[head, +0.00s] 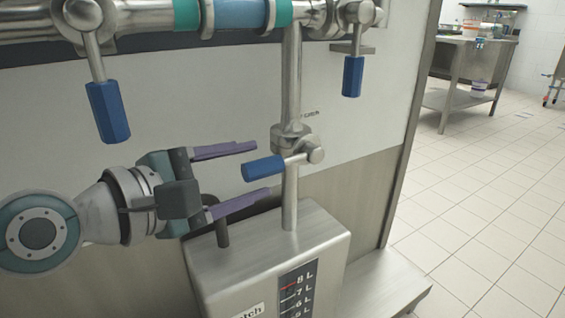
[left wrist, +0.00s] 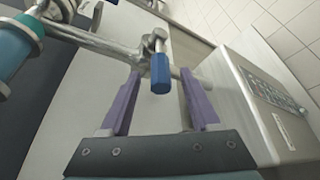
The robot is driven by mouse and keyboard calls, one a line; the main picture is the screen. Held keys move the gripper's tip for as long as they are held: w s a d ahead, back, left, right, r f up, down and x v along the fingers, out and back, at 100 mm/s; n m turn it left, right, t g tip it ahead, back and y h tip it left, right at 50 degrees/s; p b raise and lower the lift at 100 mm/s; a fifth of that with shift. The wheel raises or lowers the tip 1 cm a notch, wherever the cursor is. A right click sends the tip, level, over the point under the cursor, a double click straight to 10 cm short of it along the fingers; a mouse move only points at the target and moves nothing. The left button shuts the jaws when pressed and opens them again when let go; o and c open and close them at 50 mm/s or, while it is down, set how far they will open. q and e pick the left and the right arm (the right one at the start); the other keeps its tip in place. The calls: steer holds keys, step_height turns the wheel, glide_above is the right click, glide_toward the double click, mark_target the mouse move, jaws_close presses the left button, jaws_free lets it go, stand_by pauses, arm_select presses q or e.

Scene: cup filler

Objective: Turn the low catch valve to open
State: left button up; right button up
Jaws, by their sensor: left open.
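The low catch valve has a blue handle (head: 263,168) on a vertical steel pipe (head: 290,195) above the catch tank. The handle points left, roughly crosswise to the pipe. My left gripper (head: 262,170) is open, its two purple fingers above and below the handle's left end. In the left wrist view the blue handle (left wrist: 160,74) lies between the fingertips of my left gripper (left wrist: 166,84), with gaps on both sides. I cannot tell whether the handle is fully at the depth of the fingertips. My right gripper is not in view.
The steel catch tank (head: 270,250) with a litre scale stands below. Two other blue-handled valves hang from the upper pipe, one at left (head: 108,110) and one at right (head: 352,76). A panel (head: 230,90) stands behind. Tiled floor (head: 490,190) is open at right.

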mark_target(283, 162)
arm_select(q)
steer(key=shift+b+x, duration=0.45)
steer(key=shift+x, duration=1.1)
jaws_close()
